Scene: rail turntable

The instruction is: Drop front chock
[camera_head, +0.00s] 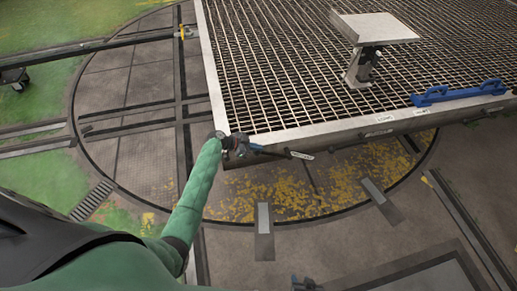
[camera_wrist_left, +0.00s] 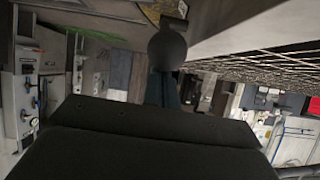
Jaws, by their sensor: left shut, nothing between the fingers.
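My left gripper (camera_head: 244,146) is at the near left corner of the grated deck (camera_head: 217,75), at its front edge beam. It is shut with nothing between its fingers. In the left wrist view, a dark round knob (camera_wrist_left: 167,46) stands beside the pale beam (camera_wrist_left: 225,28). I cannot make out which part is the front chock. My right gripper (camera_head: 305,284) shows only as a small dark piece at the bottom edge.
A pedestal with a flat top (camera_head: 375,28) stands on the deck. A blue bracket (camera_head: 458,92) lies along its front edge, which carries several white tags (camera_head: 302,155). The round turntable floor, with worn yellow paint (camera_head: 270,192), lies below. Rails (camera_head: 470,225) run at the right.

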